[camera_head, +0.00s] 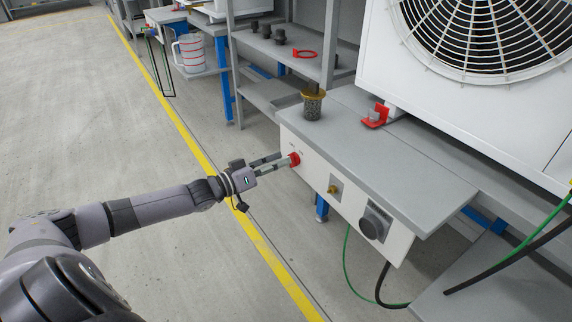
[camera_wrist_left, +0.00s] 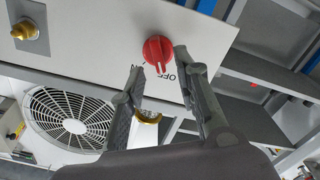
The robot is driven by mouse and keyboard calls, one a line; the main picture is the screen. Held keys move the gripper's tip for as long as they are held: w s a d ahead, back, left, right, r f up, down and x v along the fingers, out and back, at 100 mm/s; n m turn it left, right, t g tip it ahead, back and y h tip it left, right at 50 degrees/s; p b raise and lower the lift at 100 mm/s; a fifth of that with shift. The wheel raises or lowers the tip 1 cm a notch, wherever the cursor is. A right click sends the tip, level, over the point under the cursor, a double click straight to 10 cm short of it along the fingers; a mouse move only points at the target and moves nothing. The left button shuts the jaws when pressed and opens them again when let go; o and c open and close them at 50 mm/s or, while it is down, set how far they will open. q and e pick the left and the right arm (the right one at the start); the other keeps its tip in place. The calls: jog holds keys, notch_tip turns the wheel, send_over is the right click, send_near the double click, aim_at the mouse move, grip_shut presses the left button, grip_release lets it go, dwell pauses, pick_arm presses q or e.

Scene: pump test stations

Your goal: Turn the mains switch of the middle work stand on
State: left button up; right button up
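The mains switch is a round red knob (camera_head: 294,159) on the white front panel (camera_head: 318,172) of the work stand, at the panel's left end. My left gripper (camera_head: 284,161) reaches it from the left. In the left wrist view the red knob (camera_wrist_left: 158,50) shows at the tips of my left gripper (camera_wrist_left: 160,62). The two fingers are apart, one on each side of the knob, with gaps visible. A white mark shows on the knob's rim. Lettering beside it is partly hidden by a finger, so I cannot tell the switch position surely. My right gripper is out of view.
The panel also bears a brass fitting (camera_head: 334,190) and a dark grey socket (camera_head: 375,222). On the grey top (camera_head: 395,150) stand a brass-capped strainer (camera_head: 312,103) and a red bracket (camera_head: 376,115). A large fan unit (camera_head: 480,40) stands behind. The floor at left is clear.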

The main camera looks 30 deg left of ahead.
aim_at(293, 160)
pick_arm(q)
jog(key=shift+b+x, duration=0.4)
jog(key=shift+x, duration=1.1)
jog(key=shift+c, duration=0.3)
grip_shut()
